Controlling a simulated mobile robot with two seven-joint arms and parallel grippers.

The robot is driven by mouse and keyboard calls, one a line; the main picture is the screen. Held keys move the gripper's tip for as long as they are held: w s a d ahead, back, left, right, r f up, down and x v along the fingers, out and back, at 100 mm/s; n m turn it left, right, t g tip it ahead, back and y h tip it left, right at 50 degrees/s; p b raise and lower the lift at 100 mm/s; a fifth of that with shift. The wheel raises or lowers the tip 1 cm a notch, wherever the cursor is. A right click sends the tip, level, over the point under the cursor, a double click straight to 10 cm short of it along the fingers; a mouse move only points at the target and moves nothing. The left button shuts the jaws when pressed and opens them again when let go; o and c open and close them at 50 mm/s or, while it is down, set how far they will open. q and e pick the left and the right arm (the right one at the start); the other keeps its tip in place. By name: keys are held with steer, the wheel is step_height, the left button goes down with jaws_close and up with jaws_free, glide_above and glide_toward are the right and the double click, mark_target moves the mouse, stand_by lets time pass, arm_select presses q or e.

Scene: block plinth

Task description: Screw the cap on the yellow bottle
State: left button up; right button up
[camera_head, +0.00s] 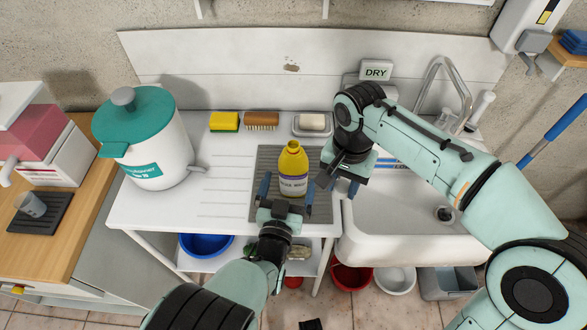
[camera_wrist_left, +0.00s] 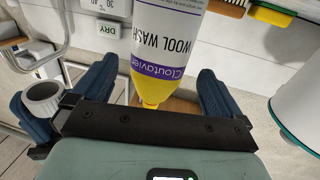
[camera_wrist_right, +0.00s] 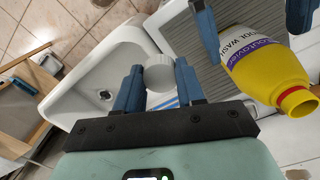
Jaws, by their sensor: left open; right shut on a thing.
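The yellow bottle (camera_head: 293,165) stands upright on the ribbed grey mat, with a white and purple wool wash label. My left gripper (camera_head: 287,187) is open, with one finger on each side of the bottle's body; any contact is unclear. The bottle also shows between its fingers in the left wrist view (camera_wrist_left: 160,60). My right gripper (camera_head: 339,183) is shut on the white ridged cap (camera_wrist_right: 159,74), right of the bottle and apart from it. The cap is hard to make out in the head view.
The grey mat (camera_head: 262,208) lies on the white drainboard, left of the sink (camera_head: 390,235). A yellow sponge (camera_head: 224,122), a brush (camera_head: 262,120) and a soap dish (camera_head: 312,125) stand behind. A white dispenser with teal lid (camera_head: 150,140) stands left.

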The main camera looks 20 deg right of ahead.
mark_target(291, 177)
arm_select(q)
steer(key=shift+w+d, duration=0.1)
steer(key=shift+w, duration=0.05)
steer(key=x, duration=0.3)
steer(key=p+x, duration=0.1)
steer(key=x, duration=0.1)
steer(key=shift+w+r, duration=0.1)
steer(key=shift+r, duration=0.15)
arm_select(e)
steer(key=shift+w+r, duration=0.15)
steer(key=shift+r, duration=0.65)
arm_select(q)
steer(key=c, duration=1.1)
arm_select(e)
steer(key=r+p, duration=0.1)
steer(key=r, duration=0.1)
steer(key=r+p, duration=0.1)
steer(key=p, duration=0.1)
steer(key=shift+w+r, duration=0.35)
steer(key=shift+w, duration=0.05)
arm_select(q)
step_height(291, 177, up, 20)
